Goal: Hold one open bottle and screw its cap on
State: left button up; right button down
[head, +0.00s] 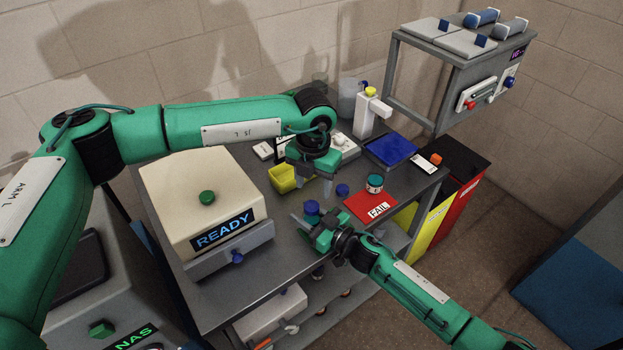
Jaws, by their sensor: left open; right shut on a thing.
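A small blue bottle-like thing (312,207) stands at the fingers of my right gripper (314,222), near the table's front edge. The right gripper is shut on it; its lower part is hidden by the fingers. Whether its top is open or capped is too small to tell. A small blue cap-like piece (342,190) sits on the table just right of my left gripper. My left gripper (313,182) points down above the table, open, with nothing seen between its fingers. It is behind the blue bottle-like thing and apart from it.
A cream machine reading READY (200,205) fills the table's left. A teal jar (375,183) stands at a red FAIL mat (362,204). A blue tray (391,151) and white dispenser (366,115) are further back.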

aim_at(311, 206)
pick_arm(q)
jog(key=n, duration=0.6)
jog(key=shift+a+r+n, duration=0.1)
jog(key=shift+r+n, duration=0.1)
jog(key=shift+n, duration=0.1)
jog(key=n, duration=0.6)
jog(key=shift+w+a+r, duration=0.1)
jog(key=shift+r, duration=0.1)
jog(key=shift+f, duration=4.05)
